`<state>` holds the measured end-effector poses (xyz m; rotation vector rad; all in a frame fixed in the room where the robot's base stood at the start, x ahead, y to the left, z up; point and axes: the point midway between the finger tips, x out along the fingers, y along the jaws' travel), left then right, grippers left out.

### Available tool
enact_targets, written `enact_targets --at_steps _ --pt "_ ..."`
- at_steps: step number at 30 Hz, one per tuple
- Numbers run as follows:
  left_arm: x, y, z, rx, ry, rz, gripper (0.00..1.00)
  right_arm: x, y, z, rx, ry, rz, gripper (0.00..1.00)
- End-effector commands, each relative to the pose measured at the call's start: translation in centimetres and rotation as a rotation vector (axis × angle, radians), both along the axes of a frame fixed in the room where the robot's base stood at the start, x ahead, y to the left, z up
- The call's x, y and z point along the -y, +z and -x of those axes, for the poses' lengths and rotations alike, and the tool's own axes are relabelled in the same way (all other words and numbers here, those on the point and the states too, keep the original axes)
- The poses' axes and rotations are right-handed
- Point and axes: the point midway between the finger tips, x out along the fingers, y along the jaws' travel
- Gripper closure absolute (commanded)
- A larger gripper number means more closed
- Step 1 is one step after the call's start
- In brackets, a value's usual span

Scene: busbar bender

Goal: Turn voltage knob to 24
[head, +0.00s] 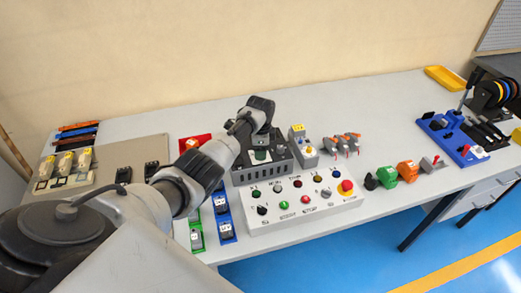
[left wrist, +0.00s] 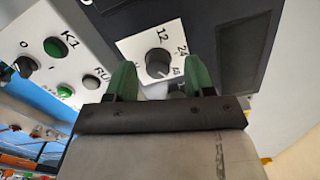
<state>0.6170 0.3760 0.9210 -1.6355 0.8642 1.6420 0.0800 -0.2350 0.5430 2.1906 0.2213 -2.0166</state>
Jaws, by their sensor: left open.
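The voltage knob (left wrist: 157,66) is a small dark round knob on a white plate (left wrist: 139,45) marked 12, 24 and a partly hidden further number. I cannot make out which mark it points to. The plate is on a dark grey box (head: 262,171), which stands behind the white control panel in the head view. My left gripper (left wrist: 160,75) is open, with its two green fingers on either side of the knob and gaps between; contact is not visible. In the head view my left gripper (head: 261,153) is over the dark box and hides the knob. My right gripper is not in view.
The white control panel (head: 330,218) with buttons and a red stop knob (head: 346,187) stands in front of the box. Blue and green parts (head: 223,215) lie left.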

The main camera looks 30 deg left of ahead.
Motion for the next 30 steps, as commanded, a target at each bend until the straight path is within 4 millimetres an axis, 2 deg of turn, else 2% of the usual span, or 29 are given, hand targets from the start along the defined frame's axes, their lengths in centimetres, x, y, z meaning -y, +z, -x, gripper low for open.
enact_targets --at_steps 2,5,8,12,16,22,30 --pt "0.0 -0.6 0.0 0.000 0.000 0.000 0.47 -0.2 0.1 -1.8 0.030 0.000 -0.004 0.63" --pt "0.0 -0.9 0.0 0.001 -0.001 -0.001 0.47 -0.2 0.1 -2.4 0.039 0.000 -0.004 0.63" --pt "0.0 -1.0 0.0 0.001 -0.001 -0.001 0.47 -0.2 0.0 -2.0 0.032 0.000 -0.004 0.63" --pt "0.0 -0.9 0.0 0.001 -0.001 -0.001 0.47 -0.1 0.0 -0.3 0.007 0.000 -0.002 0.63" --pt "0.0 -0.9 0.0 0.001 -0.001 -0.001 0.67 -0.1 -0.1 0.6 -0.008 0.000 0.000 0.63" --pt "0.0 -0.9 0.0 0.001 -0.001 -0.001 0.96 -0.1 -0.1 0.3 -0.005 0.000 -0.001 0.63" --pt "0.0 -0.9 0.0 0.001 0.028 -0.001 0.96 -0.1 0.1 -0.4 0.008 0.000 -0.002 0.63"
